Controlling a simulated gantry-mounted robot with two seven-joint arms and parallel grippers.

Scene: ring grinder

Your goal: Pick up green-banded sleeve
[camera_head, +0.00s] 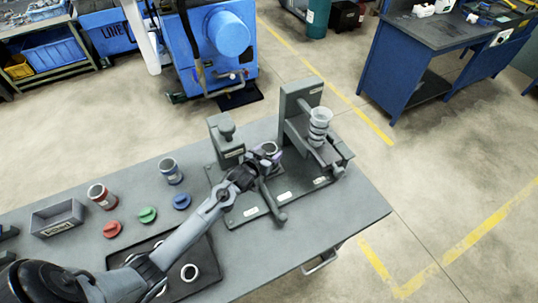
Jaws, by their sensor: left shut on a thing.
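My left arm reaches in from the lower left across the grey table. My left gripper (258,165) is shut on a grey sleeve (269,149), whose open round top shows at the grinder fixture (254,207). The gripper covers most of this sleeve, and I cannot make out its band colour. A red-banded sleeve (101,196) and a blue-banded sleeve (171,171) stand upright on the table, apart from the gripper. No green band is clearly visible on any sleeve. My right gripper is not in view.
Red (112,229), green (147,215) and blue (181,201) knobbed pieces lie on the table. A grey bin (57,218) stands at the left. A black tray (208,258) with pale rings lies under my arm. The fixture's tall upright (293,108) rises behind the gripper.

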